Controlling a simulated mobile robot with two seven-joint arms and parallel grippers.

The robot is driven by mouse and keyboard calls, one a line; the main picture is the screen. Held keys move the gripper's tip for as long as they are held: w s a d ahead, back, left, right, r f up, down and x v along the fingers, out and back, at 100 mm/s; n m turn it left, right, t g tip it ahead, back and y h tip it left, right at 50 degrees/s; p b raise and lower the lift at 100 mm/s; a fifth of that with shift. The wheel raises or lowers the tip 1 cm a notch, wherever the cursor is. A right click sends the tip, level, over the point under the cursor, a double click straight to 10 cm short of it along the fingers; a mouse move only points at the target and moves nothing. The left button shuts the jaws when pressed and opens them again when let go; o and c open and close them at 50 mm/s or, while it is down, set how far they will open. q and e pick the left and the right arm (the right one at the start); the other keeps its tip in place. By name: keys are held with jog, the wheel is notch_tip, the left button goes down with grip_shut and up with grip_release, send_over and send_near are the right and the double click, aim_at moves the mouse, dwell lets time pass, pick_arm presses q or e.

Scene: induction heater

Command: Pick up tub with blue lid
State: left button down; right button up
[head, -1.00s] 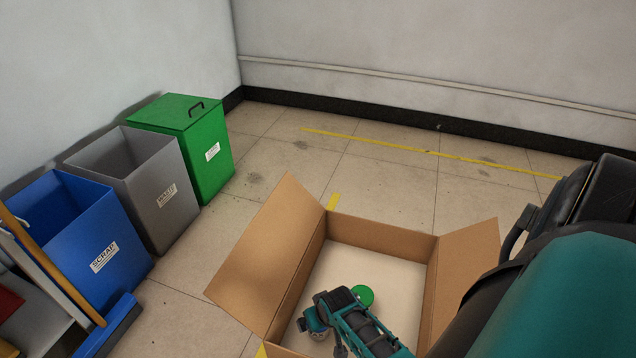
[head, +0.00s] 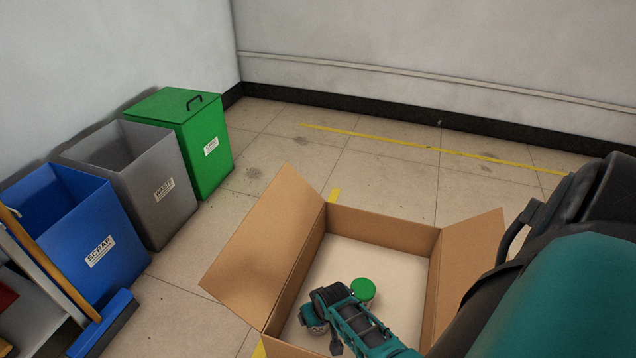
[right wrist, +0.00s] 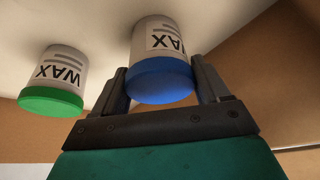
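The tub with the blue lid (right wrist: 160,80) is a white tub marked WAX, seen upside down in the right wrist view. It stands on the floor of the cardboard box (head: 385,232). My right gripper (right wrist: 162,84) has its two fingers spread, one on each side of this tub near the lid. Any gap is very narrow, and I cannot see firm contact. In the head view my right gripper (head: 314,318) is low inside the box and mostly hides this tub. My left gripper is not in view.
A similar WAX tub with a green lid (head: 363,291) stands close by in the box. The box flaps are folded outward. Blue (head: 105,240), grey (head: 165,195) and green (head: 208,150) bins stand at the left. The floor behind the box is clear.

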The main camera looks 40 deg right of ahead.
jog(key=c, duration=0.7)
jog(key=shift+c, duration=0.2)
